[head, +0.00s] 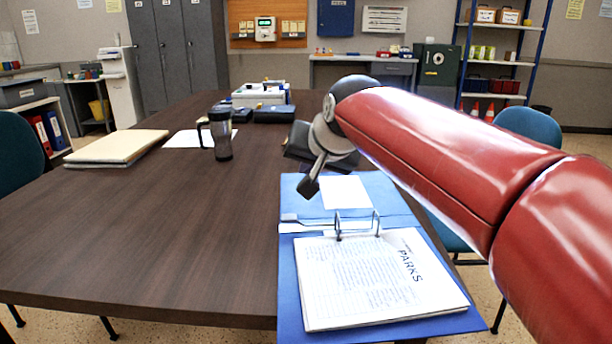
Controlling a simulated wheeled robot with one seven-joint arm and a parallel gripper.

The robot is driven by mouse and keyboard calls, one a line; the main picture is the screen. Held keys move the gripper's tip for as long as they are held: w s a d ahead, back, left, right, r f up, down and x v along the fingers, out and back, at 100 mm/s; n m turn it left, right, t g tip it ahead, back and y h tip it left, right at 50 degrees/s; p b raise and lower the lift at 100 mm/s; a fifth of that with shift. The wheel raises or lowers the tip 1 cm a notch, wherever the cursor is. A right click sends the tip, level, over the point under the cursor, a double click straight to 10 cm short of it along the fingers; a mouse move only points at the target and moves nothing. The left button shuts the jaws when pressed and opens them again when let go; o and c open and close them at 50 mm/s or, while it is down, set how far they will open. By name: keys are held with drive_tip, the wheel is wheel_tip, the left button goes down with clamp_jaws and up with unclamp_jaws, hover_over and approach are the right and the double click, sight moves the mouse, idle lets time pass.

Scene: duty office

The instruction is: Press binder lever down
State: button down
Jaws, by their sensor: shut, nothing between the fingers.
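A blue lever-arch binder (288,270) lies open at the front right of the table, with its printed pages (370,280) lying on the near cover. Its metal rings (357,225) stand up as arches along the spine. The binder lever (308,220) is at the left end of the ring mechanism; its exact tilt is hard to tell. My gripper (310,188) is shut and empty, pointing down. In the picture it is just above the lever and over the far cover's left side, apparently apart from the binder.
The dark wooden table (150,235) is clear to the left of the binder. A travel mug (221,135), a stack of folders (118,148) and a white machine (260,94) stand farther back. Teal chairs (530,127) stand at both sides.

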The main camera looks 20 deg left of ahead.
drive_tip(key=v, duration=0.2)
drive_tip(key=a+v, duration=0.1)
drive_tip(key=v, duration=0.2)
drive_tip(key=shift+s+r, duration=0.15)
drive_tip(key=shift+s, duration=0.15)
drive_tip(key=shift+d, duration=0.1)
drive_tip(key=s+d+f+h, duration=0.1)
drive_tip(key=s+d+f, duration=0.3)
drive_tip(key=d, duration=0.4)
drive_tip(key=s+d+f+m+h, duration=0.1)
drive_tip(key=s+d+f+h, duration=0.1)
drive_tip(key=s+d+f, duration=0.3)
drive_tip(key=s+d+f+g+h, duration=0.1)
drive_tip(key=s+d+f+h, duration=0.1)
drive_tip(key=s+d+f, duration=0.2)
drive_tip(key=shift+s+d+f+m, duration=0.15)
drive_tip(key=shift+d+f, duration=0.45)
drive_tip(key=shift+d, duration=0.85)
drive_tip(key=shift+s+d+f+m, duration=0.1)
drive_tip(key=shift+d+f, duration=0.5)
drive_tip(key=shift+d, duration=0.85)
drive_tip(key=shift+s+d+f+m, duration=0.15)
drive_tip(key=shift+d+f, duration=0.5)
drive_tip(key=shift+d, duration=0.85)
drive_tip(key=s+d+f+g, duration=0.1)
drive_tip(key=s+d+f, duration=0.2)
drive_tip(key=s+f, duration=0.2)
drive_tip(key=shift+s+d+f+h, duration=0.35)
drive_tip(key=shift+d+f+h, duration=0.05)
drive_tip(key=shift+f, duration=0.25)
